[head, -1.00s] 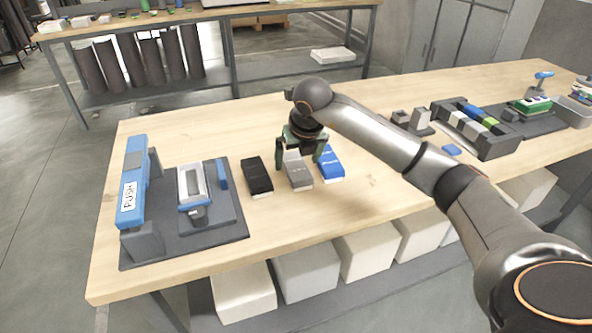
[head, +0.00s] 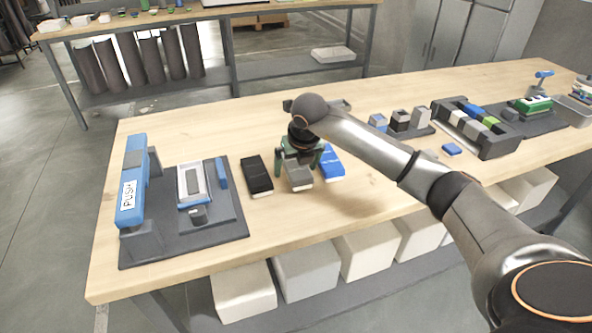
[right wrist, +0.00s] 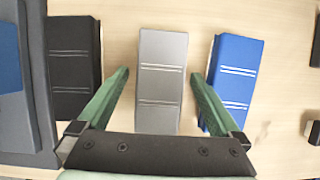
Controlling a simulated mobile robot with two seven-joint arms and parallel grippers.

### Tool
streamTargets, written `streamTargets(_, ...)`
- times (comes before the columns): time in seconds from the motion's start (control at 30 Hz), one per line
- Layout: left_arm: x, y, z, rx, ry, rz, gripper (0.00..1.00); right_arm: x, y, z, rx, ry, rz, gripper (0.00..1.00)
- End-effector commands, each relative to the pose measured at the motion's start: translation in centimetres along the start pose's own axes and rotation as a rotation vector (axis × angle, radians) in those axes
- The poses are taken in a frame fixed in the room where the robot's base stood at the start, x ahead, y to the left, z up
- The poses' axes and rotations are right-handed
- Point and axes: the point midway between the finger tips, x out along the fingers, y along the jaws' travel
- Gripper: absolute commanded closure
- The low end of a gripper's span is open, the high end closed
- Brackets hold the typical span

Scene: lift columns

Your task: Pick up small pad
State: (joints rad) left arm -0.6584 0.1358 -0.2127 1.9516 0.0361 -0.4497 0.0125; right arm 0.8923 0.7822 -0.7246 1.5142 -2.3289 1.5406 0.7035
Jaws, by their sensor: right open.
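Three book-like pads lie in a row on the wooden table: a black one (head: 257,174), a grey one (head: 300,182) and a blue one (head: 332,163). My right gripper (head: 299,168) is over the grey pad, green fingers open. In the right wrist view the grey pad (right wrist: 162,75) lies between the spread fingers (right wrist: 158,85), with a gap on each side. The black pad (right wrist: 73,65) is to its left and the blue pad (right wrist: 233,80) to its right. Which one is the small pad I cannot tell. My left gripper is not in view.
A dark fixture board (head: 225,230) with a blue PUSH bar (head: 133,185) stands at the table's left. Small blocks (head: 400,121), a slotted rack (head: 490,146) and a small blue piece (head: 452,149) are to the right. Bare table lies in front of the pads.

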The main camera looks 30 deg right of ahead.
Motion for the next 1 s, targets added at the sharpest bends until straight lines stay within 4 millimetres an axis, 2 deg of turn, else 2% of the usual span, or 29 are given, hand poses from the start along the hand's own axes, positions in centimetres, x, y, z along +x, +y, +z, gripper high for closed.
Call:
streamTargets(0.3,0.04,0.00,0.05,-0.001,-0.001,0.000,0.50,0.04,-0.02,-0.01,0.000,0.000,0.000,0.02)
streamTargets(1.0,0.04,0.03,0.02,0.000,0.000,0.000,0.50,0.05,-0.01,-0.03,0.000,0.000,0.000,0.81)
